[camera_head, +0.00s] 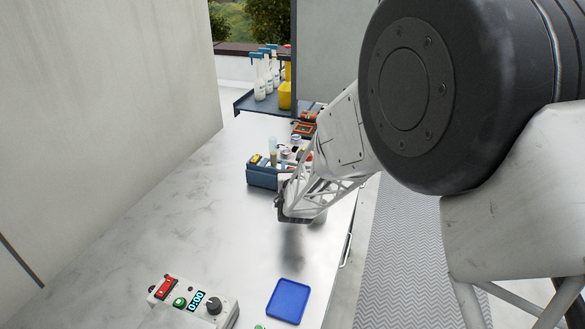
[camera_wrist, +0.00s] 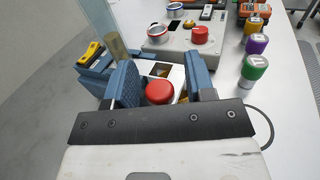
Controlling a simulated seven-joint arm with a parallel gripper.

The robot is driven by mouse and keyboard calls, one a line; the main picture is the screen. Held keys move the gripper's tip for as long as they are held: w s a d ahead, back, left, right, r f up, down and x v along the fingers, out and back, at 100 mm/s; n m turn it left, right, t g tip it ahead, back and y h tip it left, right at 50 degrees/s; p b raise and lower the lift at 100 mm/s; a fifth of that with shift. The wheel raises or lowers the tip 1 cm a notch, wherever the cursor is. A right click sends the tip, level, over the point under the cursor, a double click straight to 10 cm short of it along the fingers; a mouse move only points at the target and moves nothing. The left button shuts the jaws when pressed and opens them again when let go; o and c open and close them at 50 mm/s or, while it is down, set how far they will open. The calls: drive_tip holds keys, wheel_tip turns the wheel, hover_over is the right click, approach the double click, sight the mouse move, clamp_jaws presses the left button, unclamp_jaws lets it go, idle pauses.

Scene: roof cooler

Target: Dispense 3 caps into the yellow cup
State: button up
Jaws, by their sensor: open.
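My gripper (camera_wrist: 160,72) is open, with its blue-padded fingers apart. In the wrist view a round red button or cap (camera_wrist: 159,92) shows between them, in front of a white box (camera_wrist: 178,82). I cannot tell whether a finger touches it. A small yellowish patch shows beside the box, partly hidden; I cannot tell whether it is the yellow cup. A clear tube (camera_wrist: 112,36) with a tan lower part stands at the left, by a blue box (camera_wrist: 92,72) carrying a yellow and black item (camera_wrist: 91,52). The blue box also shows in the head view (camera_head: 261,176). No loose caps are clearly visible.
A grey device (camera_wrist: 182,44) with a red knob stands beyond the fingers. Green (camera_wrist: 254,68), purple (camera_wrist: 256,44) and orange-labelled vials stand at the right. A timer box (camera_head: 190,302) and blue tray (camera_head: 287,302) lie at the front. The left of the table is clear.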

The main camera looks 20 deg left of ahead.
sight(273, 159)
drive_tip(key=shift+w+a, duration=0.1)
drive_tip(key=shift+w, duration=0.2)
clamp_jaws()
drive_tip(key=shift+a, duration=0.1)
drive_tip(key=shift+a, duration=3.15)
unclamp_jaws()
drive_tip(key=shift+s, duration=0.15)
